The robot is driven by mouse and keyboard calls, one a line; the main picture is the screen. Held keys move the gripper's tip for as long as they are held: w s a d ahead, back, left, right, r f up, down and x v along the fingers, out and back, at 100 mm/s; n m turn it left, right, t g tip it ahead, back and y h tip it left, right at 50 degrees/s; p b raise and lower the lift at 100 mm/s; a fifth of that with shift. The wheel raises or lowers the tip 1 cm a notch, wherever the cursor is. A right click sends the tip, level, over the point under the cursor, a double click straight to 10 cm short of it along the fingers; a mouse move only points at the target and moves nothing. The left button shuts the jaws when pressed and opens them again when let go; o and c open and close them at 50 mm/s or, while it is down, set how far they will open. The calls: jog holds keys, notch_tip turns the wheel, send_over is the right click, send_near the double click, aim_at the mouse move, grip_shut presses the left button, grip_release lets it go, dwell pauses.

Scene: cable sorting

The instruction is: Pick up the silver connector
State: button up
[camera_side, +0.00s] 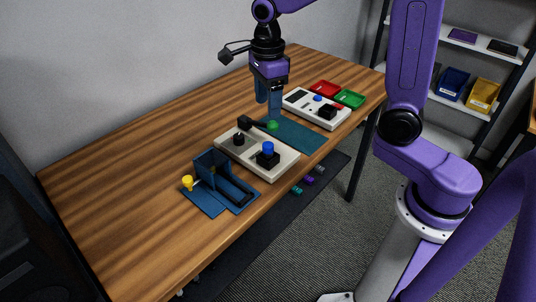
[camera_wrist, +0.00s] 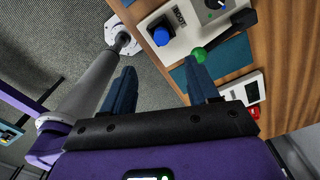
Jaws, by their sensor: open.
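I cannot make out a clearly silver connector in either view. My gripper (camera_side: 268,110) points down over the table beside the teal mat, with its two dark blue fingers apart and nothing seen between them. In the wrist view my gripper (camera_wrist: 160,65) is also spread and empty. A green-headed piece (camera_side: 272,125) lies at the mat's left edge, just under the fingers; its green end (camera_wrist: 200,55) shows by the right fingertip in the wrist view. A black piece (camera_side: 243,121) lies to its left. A small greyish item (camera_side: 320,169) shows below the table edge, too small to identify.
The teal mat (camera_side: 302,137) lies between a pale box with a blue button (camera_side: 268,148) and a white device (camera_side: 300,98). A blue holder (camera_side: 212,163) with a yellow-headed piece (camera_side: 187,182) stands nearer. Red (camera_side: 325,87) and green (camera_side: 350,98) trays sit behind. The table's left is clear.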

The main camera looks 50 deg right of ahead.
aim_at(268, 145)
notch_tip(268, 145, down, 14)
jog(key=shift+w+d+f, duration=0.1)
jog(key=shift+f, duration=0.1)
dwell(0.5)
grip_shut()
